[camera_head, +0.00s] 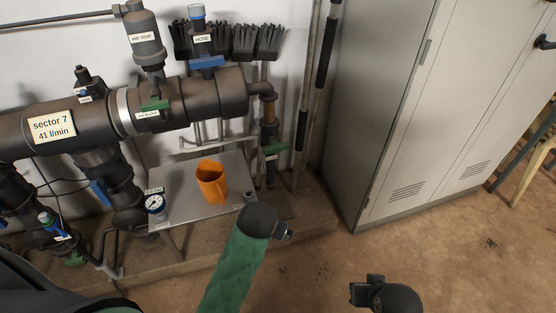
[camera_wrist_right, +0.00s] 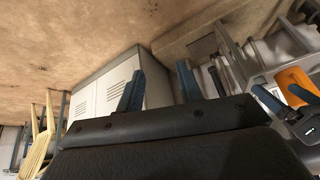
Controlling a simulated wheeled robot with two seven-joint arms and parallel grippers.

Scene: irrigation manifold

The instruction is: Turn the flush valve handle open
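The irrigation manifold (camera_head: 185,112) runs along the wall in the head view. A green valve handle (camera_head: 275,149) sits on the vertical pipe at its right end; its label is too small to read, so I cannot confirm it is the flush valve. Another green handle (camera_head: 155,106) is on the main pipe. My left gripper (camera_head: 285,232) is in front of the manifold, apart from the handles; the right wrist view shows its two fingers (camera_wrist_right: 285,95) spread. My right gripper (camera_head: 362,291) is low over the floor; its fingers (camera_wrist_right: 160,72) are open and empty in the wrist view.
Blue handles (camera_head: 207,63) are on other valves. A grey cabinet (camera_head: 400,120) stands at right. Brush heads (camera_head: 255,42) hang behind. Floor in front is clear.

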